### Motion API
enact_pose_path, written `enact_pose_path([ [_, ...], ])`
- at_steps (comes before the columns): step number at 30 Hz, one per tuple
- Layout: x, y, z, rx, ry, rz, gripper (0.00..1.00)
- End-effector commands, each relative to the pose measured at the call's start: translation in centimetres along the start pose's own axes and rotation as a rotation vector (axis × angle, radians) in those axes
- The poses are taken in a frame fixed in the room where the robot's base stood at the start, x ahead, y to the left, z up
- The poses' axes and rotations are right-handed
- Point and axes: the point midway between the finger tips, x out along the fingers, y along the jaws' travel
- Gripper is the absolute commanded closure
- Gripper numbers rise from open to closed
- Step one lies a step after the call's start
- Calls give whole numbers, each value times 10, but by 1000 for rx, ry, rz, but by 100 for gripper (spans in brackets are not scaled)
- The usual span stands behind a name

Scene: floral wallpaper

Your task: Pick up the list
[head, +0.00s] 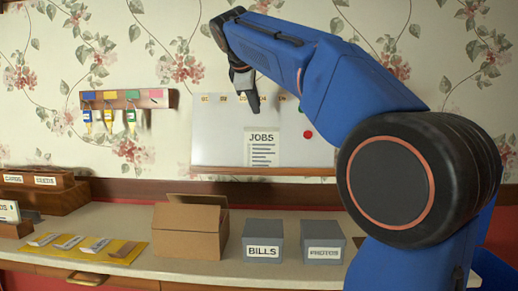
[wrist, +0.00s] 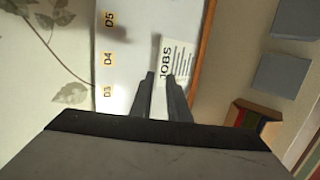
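The list is a pale sheet headed "JOBS" (head: 262,148) with several dark lines, hanging flat on the lower part of the whiteboard (head: 222,145). In the wrist view the list (wrist: 178,60) shows turned sideways, just beyond the fingertips and partly behind the right finger. My gripper (head: 254,106) is in front of the board, above and slightly left of the list in the head view. In the wrist view my gripper (wrist: 159,76) has its two fingers apart, with a pale strip of background between them. It looks empty and apart from the list.
A red round magnet (head: 308,135) is on the board right of the list. Below, the counter holds an open cardboard box (head: 187,232), grey BILLS (head: 263,241) and PHOTOS (head: 323,242) boxes, and a yellow mat (head: 65,252). A key rack (head: 128,99) hangs left.

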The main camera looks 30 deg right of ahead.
Motion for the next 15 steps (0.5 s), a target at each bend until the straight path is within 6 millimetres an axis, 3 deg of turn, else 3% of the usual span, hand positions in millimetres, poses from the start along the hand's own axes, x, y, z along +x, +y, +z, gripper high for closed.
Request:
enact_pose_path([
  [7,44,0,0,0,-2,-3,85],
  [15,62,0,0,1,0,-1,85],
])
